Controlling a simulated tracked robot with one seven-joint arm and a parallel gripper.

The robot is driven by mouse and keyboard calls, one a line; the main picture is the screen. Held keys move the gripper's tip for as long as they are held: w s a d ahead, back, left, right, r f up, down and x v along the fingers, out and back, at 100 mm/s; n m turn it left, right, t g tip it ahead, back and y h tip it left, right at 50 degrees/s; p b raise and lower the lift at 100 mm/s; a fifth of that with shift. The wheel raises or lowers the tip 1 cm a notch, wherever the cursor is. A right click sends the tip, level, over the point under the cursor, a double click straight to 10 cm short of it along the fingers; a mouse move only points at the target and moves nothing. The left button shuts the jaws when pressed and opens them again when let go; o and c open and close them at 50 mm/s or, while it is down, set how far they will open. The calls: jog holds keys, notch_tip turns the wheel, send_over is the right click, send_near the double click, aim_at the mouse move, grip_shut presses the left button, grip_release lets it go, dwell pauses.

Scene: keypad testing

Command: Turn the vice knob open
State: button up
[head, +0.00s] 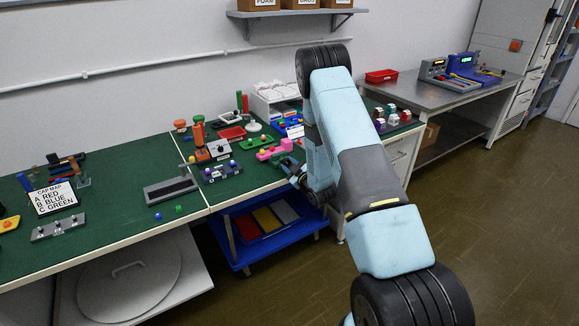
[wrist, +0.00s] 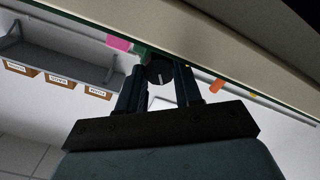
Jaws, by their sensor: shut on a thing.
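In the wrist view, my gripper (wrist: 158,84) has its two dark fingers on either side of a dark round knob (wrist: 159,72) with a white line on its face. The fingers are shut on the knob, which sits by the bench edge. In the head view, my gripper (head: 288,164) is at the front edge of the green bench, beside a pink block-like object (head: 268,153). The knob is hidden or too small to make out there, and I cannot tell the vice's body clearly.
A blue cart (head: 240,257) stands below the bench edge. A wall shelf (head: 290,13) carries boxes. The floor on the right is clear.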

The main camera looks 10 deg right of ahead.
jog(key=shift+a, duration=0.1)
dwell(0.4)
jog(key=o, duration=1)
jog(key=shift+o, duration=0.2)
jog(key=shift+s, duration=0.15)
jog(key=v, duration=1.3)
jog(key=shift+s, duration=0.25)
